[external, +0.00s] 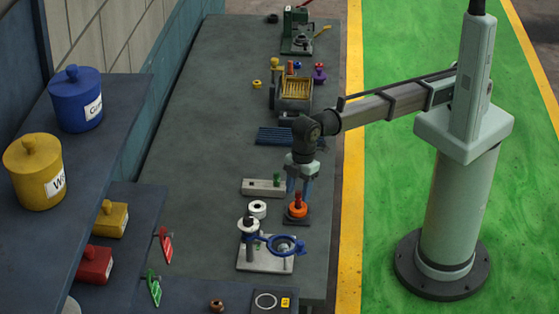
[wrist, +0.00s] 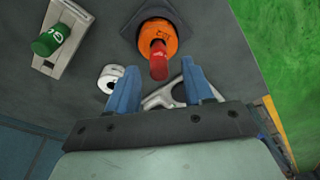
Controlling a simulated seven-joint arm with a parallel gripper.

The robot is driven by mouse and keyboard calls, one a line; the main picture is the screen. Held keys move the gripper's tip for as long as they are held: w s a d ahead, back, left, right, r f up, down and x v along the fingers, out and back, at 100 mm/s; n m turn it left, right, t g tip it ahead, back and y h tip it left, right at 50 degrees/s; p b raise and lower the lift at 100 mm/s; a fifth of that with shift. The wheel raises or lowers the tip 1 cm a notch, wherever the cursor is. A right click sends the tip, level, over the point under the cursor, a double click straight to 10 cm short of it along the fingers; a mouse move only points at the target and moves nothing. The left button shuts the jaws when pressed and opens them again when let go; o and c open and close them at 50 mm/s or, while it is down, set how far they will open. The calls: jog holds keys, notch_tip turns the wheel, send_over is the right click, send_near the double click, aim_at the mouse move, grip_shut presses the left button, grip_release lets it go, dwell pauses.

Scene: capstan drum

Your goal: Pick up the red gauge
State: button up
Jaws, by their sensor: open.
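The red gauge (external: 297,200) stands upright in an orange ring-shaped piece (external: 297,211) on a dark square base. In the wrist view the red gauge (wrist: 158,62) appears as a red cylinder rising from the orange piece (wrist: 157,35). My gripper (external: 299,188) is pointing down directly over it, with its blue fingers open. In the wrist view the fingers of my gripper (wrist: 160,88) are spread, with the gauge's top just beyond the gap between them. The fingers seem not to touch the gauge.
A grey block with a green gauge (external: 277,180) stands behind and left. A white ring (external: 258,208) lies left. A fixture with a blue ring handle (external: 286,245) stands in front. A yellow-lined bin (external: 295,88) is farther back. The left part of the bench is clear.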

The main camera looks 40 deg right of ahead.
aim_at(299, 191)
jog(key=shift+a+f, duration=0.1)
jog(key=shift+f, duration=1.85)
jog(key=shift+c, duration=0.5)
grip_shut()
